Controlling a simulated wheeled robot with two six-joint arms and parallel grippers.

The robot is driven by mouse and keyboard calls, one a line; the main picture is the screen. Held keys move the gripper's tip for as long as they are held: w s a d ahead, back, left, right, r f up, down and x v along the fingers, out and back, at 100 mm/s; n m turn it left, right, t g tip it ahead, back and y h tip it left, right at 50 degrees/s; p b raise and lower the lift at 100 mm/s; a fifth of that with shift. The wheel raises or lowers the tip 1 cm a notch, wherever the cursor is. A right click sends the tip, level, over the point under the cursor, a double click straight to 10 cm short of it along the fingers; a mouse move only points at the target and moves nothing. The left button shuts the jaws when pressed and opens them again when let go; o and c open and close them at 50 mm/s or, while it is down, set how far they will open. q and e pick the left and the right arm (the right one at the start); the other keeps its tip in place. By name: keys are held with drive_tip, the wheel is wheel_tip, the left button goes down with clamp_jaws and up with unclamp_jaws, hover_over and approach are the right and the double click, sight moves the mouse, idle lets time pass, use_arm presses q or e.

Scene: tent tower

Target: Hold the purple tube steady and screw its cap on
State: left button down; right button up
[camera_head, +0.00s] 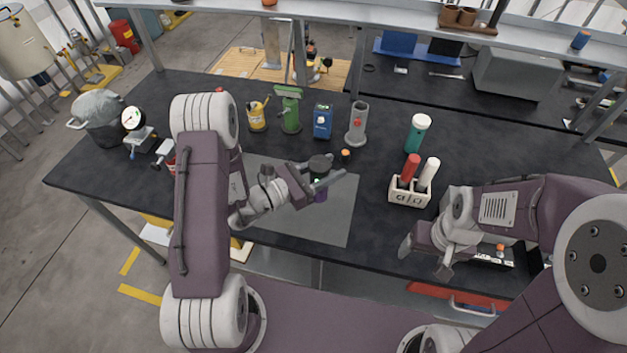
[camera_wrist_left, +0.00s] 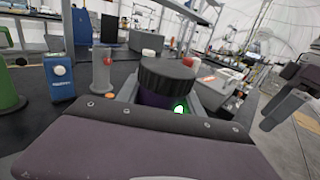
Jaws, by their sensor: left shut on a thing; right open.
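The purple tube (camera_head: 321,194) stands upright over the grey mat, partly hidden by my left gripper (camera_head: 318,186). My left gripper is shut on the tube's body. A black ribbed cap (camera_head: 320,163) sits on the tube's top; in the left wrist view the cap (camera_wrist_left: 166,78) is wider than the purple body (camera_wrist_left: 150,98). I cannot tell how tightly it is seated. A small green light (camera_wrist_left: 180,109) shows beside the tube. My right gripper (camera_head: 424,258) is open and empty at the table's front edge, right of the tube and apart from it.
A white rack (camera_head: 408,197) with a red and a white tube stands right of the tube, with a teal bottle (camera_head: 418,133) behind. A grey stand (camera_head: 357,125), blue box (camera_head: 322,122) and green device (camera_head: 290,112) line the back. The grey mat (camera_head: 335,225) is mostly clear.

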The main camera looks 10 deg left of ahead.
use_arm(q)
drive_tip(key=a+f, duration=0.1)
drive_tip(key=w+a, duration=0.1)
drive_tip(key=w+a+f, duration=0.1)
drive_tip(key=a, duration=0.1)
drive_tip(key=shift+a+f, duration=0.1)
drive_tip(key=shift+f, duration=0.25)
wheel_tip(320, 180, down, 4)
drive_tip(key=shift+f, duration=0.1)
drive_tip(key=shift+s+f, duration=0.1)
drive_tip(key=c, duration=0.8)
unclamp_jaws()
